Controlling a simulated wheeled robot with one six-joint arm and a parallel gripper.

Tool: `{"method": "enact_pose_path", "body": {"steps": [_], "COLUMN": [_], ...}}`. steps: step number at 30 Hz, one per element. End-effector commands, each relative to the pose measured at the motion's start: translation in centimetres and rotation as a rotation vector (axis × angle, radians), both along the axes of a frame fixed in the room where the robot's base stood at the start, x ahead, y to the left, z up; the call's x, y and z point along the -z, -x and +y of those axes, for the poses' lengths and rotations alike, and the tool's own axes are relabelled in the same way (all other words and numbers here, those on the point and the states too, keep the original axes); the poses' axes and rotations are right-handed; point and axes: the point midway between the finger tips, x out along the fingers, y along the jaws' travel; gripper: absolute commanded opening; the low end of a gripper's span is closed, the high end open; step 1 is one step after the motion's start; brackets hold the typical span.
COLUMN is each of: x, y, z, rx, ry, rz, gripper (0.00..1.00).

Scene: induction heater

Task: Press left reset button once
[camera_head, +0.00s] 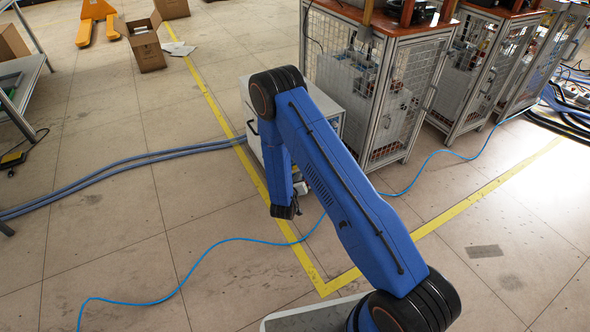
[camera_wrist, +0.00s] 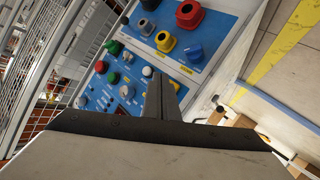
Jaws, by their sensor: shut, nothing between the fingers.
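In the wrist view a blue control panel (camera_wrist: 210,35) lies tilted across the upper middle. It carries a red mushroom button (camera_wrist: 188,13), a yellow-ringed button (camera_wrist: 164,41), a blue knob (camera_wrist: 194,52), a green button (camera_wrist: 113,48), a red button (camera_wrist: 101,67) and several smaller ones. The labels are too small to read, so I cannot tell which is the left reset button. My gripper (camera_wrist: 161,82) is shut and empty, its fingertips over the lower part of the panel beside a white button (camera_wrist: 147,71). Contact cannot be seen. The fingers hide part of the panel.
In the head view a light grey cabinet (camera_head: 332,112) stands behind my arm, beside caged machine frames (camera_head: 399,100). Blue cables (camera_head: 130,165) cross the tiled floor. A cardboard box (camera_head: 146,48) and an orange pallet jack (camera_head: 97,12) are far left. The left floor is mostly clear.

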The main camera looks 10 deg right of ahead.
Motion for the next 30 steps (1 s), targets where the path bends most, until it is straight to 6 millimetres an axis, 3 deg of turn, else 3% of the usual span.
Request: {"method": "enact_pose_path", "body": {"steps": [15,30], "x": [0.0,0.0], "y": [3.7,3.9], "z": [-1.1,-1.2], "rx": [0.000,0.000], "ry": [0.001,0.000], "rz": [0.000,0.000], "gripper": [0.00,0.00]}}
